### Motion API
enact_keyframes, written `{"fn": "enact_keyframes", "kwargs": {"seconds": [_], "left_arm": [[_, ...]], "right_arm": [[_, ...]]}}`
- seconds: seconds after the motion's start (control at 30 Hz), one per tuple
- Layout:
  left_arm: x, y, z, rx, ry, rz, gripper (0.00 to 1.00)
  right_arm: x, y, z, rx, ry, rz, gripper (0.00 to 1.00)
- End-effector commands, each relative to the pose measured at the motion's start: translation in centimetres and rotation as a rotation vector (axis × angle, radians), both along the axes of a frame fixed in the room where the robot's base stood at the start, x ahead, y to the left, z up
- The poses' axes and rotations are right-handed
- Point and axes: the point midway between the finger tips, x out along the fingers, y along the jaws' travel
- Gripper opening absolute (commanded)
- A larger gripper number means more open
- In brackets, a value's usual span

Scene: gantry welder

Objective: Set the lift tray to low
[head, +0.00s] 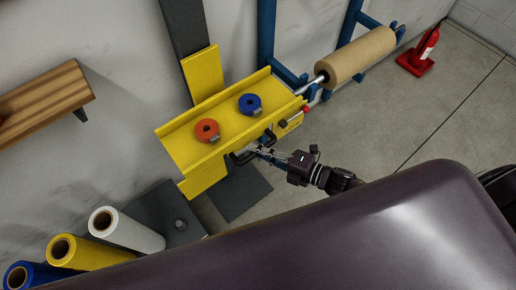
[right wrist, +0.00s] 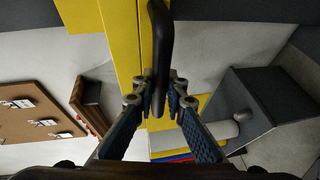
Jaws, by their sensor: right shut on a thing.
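The yellow lift tray (head: 180,150) hangs on a dark upright mast (head: 185,25) at the wall in the head view. A red ring (head: 207,130) and a blue ring (head: 250,104) lie on it. A black bar handle (right wrist: 161,35) sits on the tray's front side. My right gripper (head: 254,152) is at this handle, with its fingers closed around the bar in the right wrist view (right wrist: 160,98). My left gripper is not in view.
A brown roll (head: 360,54) on a blue frame (head: 268,40) stands right of the tray. White, yellow and blue rolls (head: 85,252) stand at lower left. A wooden shelf (head: 40,100) is on the wall.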

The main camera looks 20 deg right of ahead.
Motion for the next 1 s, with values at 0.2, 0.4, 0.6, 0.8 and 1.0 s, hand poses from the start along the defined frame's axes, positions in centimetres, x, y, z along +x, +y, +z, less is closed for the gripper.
{"fn": "enact_keyframes", "kwargs": {"seconds": [0.2,0.4,0.6,0.8,1.0], "left_arm": [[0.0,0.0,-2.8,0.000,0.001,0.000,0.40],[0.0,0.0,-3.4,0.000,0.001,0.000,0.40],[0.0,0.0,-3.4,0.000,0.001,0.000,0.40],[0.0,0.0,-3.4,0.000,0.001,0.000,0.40],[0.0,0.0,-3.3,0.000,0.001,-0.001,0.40]], "right_arm": [[-0.5,-0.1,-4.2,-0.012,0.017,-0.001,0.00],[-0.5,-0.1,-4.9,-0.012,0.016,0.000,0.00],[-0.5,-0.1,-4.9,-0.013,0.017,0.000,0.00],[-0.6,-0.1,-4.9,-0.013,0.017,0.001,0.14],[-0.5,0.0,-4.7,-0.009,0.013,0.001,0.30]]}}
